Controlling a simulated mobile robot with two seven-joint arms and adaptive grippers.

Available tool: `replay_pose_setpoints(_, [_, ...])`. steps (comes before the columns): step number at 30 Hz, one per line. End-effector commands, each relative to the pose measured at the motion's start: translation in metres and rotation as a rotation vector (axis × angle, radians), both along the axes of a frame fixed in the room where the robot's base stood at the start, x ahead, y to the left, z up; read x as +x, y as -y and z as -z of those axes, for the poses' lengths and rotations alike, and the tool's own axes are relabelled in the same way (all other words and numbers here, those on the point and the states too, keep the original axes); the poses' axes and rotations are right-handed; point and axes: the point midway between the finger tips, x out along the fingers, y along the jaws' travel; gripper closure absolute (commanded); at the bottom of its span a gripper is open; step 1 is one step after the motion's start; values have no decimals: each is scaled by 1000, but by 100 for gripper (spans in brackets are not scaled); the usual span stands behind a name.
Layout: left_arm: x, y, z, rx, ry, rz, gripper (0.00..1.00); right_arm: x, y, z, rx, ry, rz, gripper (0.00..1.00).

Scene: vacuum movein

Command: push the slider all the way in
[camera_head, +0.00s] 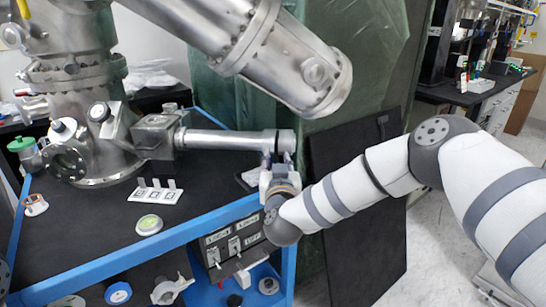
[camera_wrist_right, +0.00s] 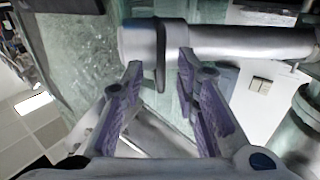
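The slider appears to be the dark collar (camera_wrist_right: 172,40) around a grey horizontal tube (camera_wrist_right: 235,43) in the right wrist view. A narrow tab of it hangs down between my fingers. In the head view the tube (camera_head: 222,141) runs right from the metal chamber, and the collar (camera_head: 284,141) sits near its right end. My right gripper (camera_wrist_right: 158,72) is open around the tab, fingers pointing at the tube. A gap shows at the left finger; contact at the right finger is unclear. In the head view the right gripper (camera_head: 279,168) is just below the tube end, partly hidden by my wrist. My left gripper is out of view.
A large metal cylinder (camera_head: 285,62) slants above the tube. The blue-edged black table (camera_head: 100,225) holds a white-marked holder (camera_head: 155,191) and a small round dish (camera_head: 149,224). A dark panel (camera_head: 360,225) stands behind my right arm. A control box (camera_head: 237,243) is below the table edge.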

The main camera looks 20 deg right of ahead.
Motion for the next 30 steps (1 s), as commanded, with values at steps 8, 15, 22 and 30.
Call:
replay_pose_setpoints(8, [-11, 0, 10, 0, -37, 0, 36, 34, 8, 3, 1, -3, -2, 72])
replay_pose_setpoints(15, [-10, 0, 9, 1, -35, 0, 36, 35, 8, 0, 0, -1, -3, 72])
replay_pose_setpoints(22, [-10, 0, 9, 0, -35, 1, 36, 35, 8, 0, 0, -2, -3, 100])
replay_pose_setpoints(30, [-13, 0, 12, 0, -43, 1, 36, 37, 1, 3, 1, -4, -5, 100])
